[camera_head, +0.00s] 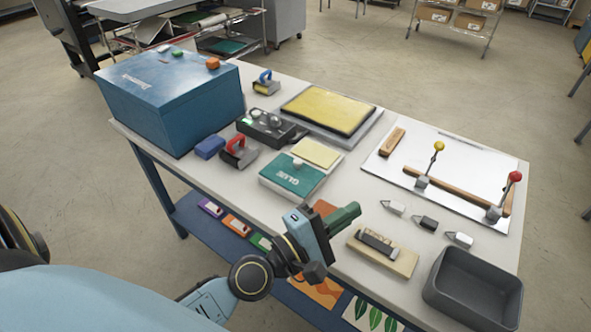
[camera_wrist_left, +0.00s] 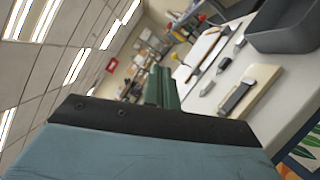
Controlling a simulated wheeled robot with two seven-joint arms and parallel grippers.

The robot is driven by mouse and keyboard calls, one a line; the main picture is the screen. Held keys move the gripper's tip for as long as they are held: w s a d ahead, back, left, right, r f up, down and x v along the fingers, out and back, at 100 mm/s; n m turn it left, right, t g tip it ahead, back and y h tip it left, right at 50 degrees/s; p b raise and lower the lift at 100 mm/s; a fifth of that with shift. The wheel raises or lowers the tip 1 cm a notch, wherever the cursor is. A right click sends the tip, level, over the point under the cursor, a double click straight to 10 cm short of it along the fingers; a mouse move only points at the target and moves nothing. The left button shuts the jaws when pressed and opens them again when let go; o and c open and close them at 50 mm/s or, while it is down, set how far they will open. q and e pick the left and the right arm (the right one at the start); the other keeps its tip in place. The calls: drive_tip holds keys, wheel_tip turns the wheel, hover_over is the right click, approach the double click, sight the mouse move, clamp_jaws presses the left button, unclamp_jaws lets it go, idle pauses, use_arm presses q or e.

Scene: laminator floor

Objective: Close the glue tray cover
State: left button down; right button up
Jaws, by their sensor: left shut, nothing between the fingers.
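The glue tray (camera_head: 268,192) is a white box near the front edge of the table in the head view. Its teal cover (camera_head: 290,178), marked GLUE and bearing a small white knob, lies over the near part. A pale yellow area (camera_head: 317,152) shows uncovered at the far end. My left gripper (camera_head: 347,214) is to the right and in front of the tray, apart from it. Its green fingers are shut and empty; they also show in the left wrist view (camera_wrist_left: 161,86). The tray is not clearly seen there. My right gripper is not in view.
A blue box (camera_head: 170,95) stands at the table's left end. A black device (camera_head: 266,125) and red-handled tool (camera_head: 239,150) sit left of the tray. A yellow pad (camera_head: 328,110) lies behind it. A wooden block (camera_head: 385,255) and grey bin (camera_head: 472,290) are right of my gripper.

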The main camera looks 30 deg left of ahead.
use_arm(q)
drive_tip(key=w+a+f+n+t+y, duration=0.1)
drive_tip(key=w+a+n+t+y, duration=0.15)
drive_tip(key=a+n+y, duration=0.55)
drive_tip(key=n+g+y, duration=0.6)
drive_tip(key=n, duration=0.9)
approach(298, 164)
drive_tip(key=shift+t+y, duration=0.25)
drive_tip(key=shift+y, duration=0.05)
drive_tip(key=x, duration=0.6)
drive_tip(key=shift+w+a+f+b, duration=0.1)
drive_tip(key=shift+w+f+b, duration=0.2)
drive_tip(key=shift+f+b, duration=0.15)
drive_tip(key=shift+w, duration=0.1)
